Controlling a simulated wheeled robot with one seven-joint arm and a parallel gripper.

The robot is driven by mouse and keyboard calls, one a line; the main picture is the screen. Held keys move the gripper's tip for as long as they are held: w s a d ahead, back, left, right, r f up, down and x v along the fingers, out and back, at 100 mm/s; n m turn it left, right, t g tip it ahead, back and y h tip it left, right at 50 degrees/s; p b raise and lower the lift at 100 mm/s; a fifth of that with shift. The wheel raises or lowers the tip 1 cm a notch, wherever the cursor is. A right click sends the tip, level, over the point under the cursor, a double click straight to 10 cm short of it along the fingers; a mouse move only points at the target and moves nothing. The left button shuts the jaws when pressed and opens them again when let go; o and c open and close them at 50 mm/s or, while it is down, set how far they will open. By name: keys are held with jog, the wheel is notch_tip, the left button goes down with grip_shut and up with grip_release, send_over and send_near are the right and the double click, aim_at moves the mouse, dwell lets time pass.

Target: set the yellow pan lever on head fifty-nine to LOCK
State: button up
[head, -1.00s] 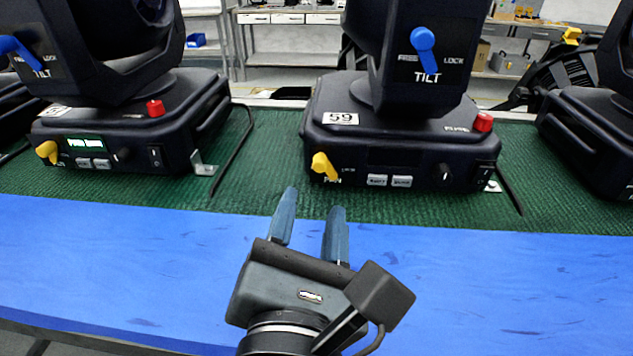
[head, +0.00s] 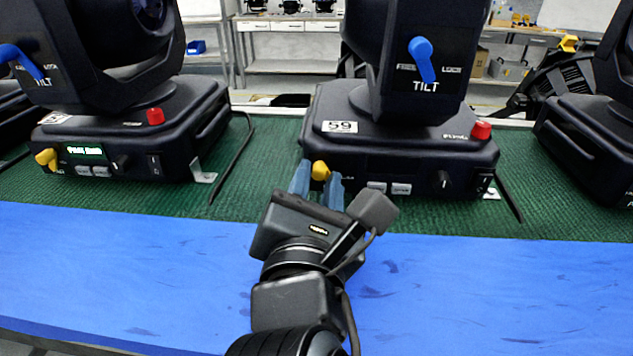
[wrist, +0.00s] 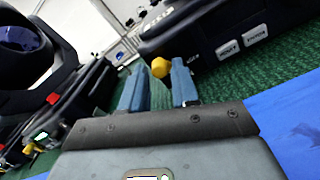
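Head fifty-nine (head: 400,157) is the dark unit with a "59" label (head: 339,127) in the middle of the head view. Its yellow pan lever (head: 320,171) is on the lower left of its front face, and it also shows in the wrist view (wrist: 161,67). My gripper (head: 321,180) is open, with one blue finger on each side of the lever. In the wrist view my gripper (wrist: 160,82) frames the lever between its fingertips, with visible gaps. The lever's lower part and the pan lettering are hidden by my gripper in the head view.
Head fifty-nine's blue tilt lever (head: 422,58) and red knob (head: 481,130) are above. A similar unit (head: 130,140) with its own yellow lever (head: 46,158) stands left, another (head: 590,135) right. The blue surface (head: 480,290) in front is clear. A black cable lies on the green mat (head: 225,190).

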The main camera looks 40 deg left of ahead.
grip_shut()
jog(key=shift+r+m+p, duration=0.1)
jog(key=shift+m+p, duration=0.2)
jog(key=shift+w+d+r+m+p, duration=0.1)
jog(key=shift+d+m+p, duration=0.05)
jog(key=shift+m+p, duration=0.3)
jog(key=shift+w+d+r+m+p, duration=0.1)
jog(key=shift+m+p, duration=0.1)
jog(key=shift+m, duration=0.35)
jog(key=m, duration=0.1)
jog(key=m+p, duration=0.1)
jog(key=shift+w+d+m, duration=0.15)
jog(key=shift+d+m, duration=0.15)
jog(key=m, duration=0.2)
jog(key=m+p, duration=0.1)
jog(key=shift+w+d, duration=0.25)
jog(key=shift+d, duration=0.15)
jog(key=shift+w+d+f+m, duration=0.1)
jog(key=shift+d+f+m, duration=0.1)
jog(key=shift+m, duration=0.75)
jog(key=shift+w+d+f+m, duration=0.1)
jog(key=shift+d+m, duration=0.05)
jog(key=shift+m, duration=0.8)
